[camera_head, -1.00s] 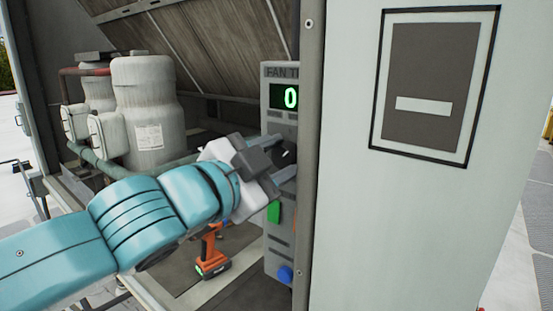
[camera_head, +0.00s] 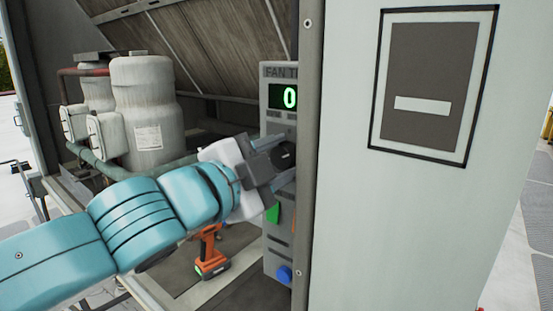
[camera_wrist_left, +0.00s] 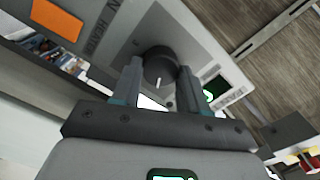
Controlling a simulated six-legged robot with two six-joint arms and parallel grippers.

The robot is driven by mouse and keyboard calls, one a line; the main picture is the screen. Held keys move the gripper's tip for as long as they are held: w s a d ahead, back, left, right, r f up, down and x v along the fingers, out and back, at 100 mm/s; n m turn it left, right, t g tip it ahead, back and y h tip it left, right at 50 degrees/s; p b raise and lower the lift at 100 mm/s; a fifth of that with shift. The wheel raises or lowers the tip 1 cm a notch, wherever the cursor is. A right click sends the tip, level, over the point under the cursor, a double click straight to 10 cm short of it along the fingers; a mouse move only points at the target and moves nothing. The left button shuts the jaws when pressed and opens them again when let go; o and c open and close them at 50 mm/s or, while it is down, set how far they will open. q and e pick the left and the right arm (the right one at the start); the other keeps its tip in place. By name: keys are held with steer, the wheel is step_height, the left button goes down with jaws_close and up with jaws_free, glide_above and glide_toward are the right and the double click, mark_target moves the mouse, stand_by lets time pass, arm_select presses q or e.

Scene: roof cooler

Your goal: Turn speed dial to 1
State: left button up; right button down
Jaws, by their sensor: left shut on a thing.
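The speed dial (camera_head: 287,152) is a round black knob with a light mark on the tall grey fan panel (camera_head: 279,252). In the left wrist view the dial (camera_wrist_left: 160,63) sits between my two fingertips, its white mark toward the gripper. My left gripper (camera_head: 279,158) is shut on the dial, one finger on each side; it also fills the lower left wrist view (camera_wrist_left: 160,84). The green display (camera_head: 289,97) above the dial reads 0. My gripper partly hides the dial and the panel's middle. My right gripper is not in view.
A pale cabinet door (camera_head: 420,220) stands close to the right of the panel. A green switch (camera_head: 273,212) and a blue button (camera_head: 284,274) are below the dial. An orange drill (camera_head: 211,254) stands on the cabinet floor. White tanks (camera_head: 147,112) stand at the back left.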

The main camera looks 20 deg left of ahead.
arm_select(q)
steer(key=o, duration=1)
steer(key=shift+o, duration=0.2)
steer(key=p+v, duration=0.1)
steer(key=v, duration=1.5)
steer(key=shift+s, duration=0.1)
steer(key=shift+s, duration=0.15)
